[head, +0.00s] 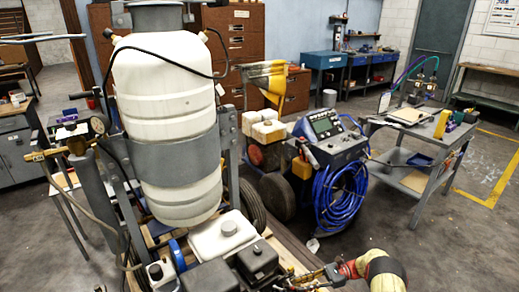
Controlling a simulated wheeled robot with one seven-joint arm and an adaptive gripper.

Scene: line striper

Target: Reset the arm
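My gripper does not show in the head view, and I see no part of my arm that I can be sure of. The line striper stands close in front, with a tall white tank (165,90) held upright by a grey metal band (180,160). A brass valve (45,155) and a gauge (99,124) are on its left side. A small engine with a white fuel tank (222,238) sits low at its front. A cream and red curved part with a black band (385,268) shows at the bottom edge; I cannot tell what it is.
A machine with a control panel (325,125) and a coiled blue hose (340,195) stands right of the striper. A grey cart (410,180) with tools is further right. Blue workbenches (325,62) and brown cabinets (235,35) line the back. Open floor (480,250) lies at the lower right.

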